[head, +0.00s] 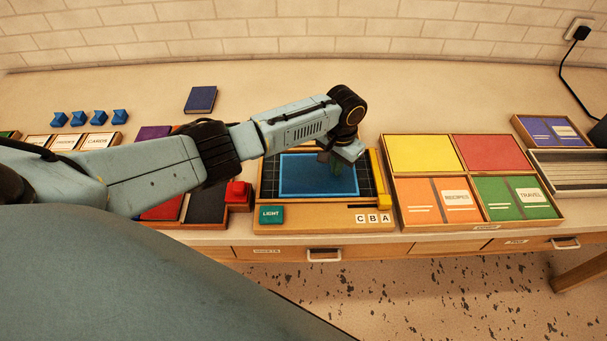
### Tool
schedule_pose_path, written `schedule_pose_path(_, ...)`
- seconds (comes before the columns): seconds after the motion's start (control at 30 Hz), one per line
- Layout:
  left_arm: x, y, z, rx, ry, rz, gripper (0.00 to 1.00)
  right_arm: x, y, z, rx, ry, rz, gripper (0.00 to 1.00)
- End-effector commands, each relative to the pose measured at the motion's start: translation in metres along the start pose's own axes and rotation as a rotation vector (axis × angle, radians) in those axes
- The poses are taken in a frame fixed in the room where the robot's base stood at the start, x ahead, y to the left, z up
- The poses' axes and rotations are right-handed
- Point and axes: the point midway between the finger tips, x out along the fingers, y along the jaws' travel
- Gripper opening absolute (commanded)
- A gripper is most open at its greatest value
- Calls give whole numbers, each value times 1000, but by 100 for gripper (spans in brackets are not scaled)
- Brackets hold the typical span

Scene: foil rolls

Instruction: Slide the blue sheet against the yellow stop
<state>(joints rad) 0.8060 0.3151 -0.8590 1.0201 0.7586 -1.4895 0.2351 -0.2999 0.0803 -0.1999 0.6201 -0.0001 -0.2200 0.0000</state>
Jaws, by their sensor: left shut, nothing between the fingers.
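The blue sheet (305,180) lies flat on a dark gridded board in a wooden frame (310,212). The yellow stop (377,175) is an upright-running bar along the board's right side. A narrow dark strip of grid shows between the sheet's right edge and the stop, so they are apart. My left gripper (336,168) is shut and empty, pointing down over the right half of the sheet. I cannot tell whether its fingertips touch the sheet. The gripper and wrist hide part of the sheet's far right edge. My right gripper is not in view.
A green LIGHT block (271,215) and letter tiles (373,218) sit on the frame's front edge. A red block (238,193) stands to the left. A coloured tray (408,222) borders the right.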

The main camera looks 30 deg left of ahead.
Motion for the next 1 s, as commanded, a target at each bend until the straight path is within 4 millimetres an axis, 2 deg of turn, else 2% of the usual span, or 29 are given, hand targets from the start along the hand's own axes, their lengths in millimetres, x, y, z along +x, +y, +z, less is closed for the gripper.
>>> schedule_pose_path(0.23,3,10,-8,0,-1,3,0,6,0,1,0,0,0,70)
schedule_pose_path(0.67,4,12,-9,2,-3,3,0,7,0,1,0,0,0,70)
schedule_pose_path(1.0,4,23,-20,2,-3,3,0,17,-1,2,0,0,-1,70)
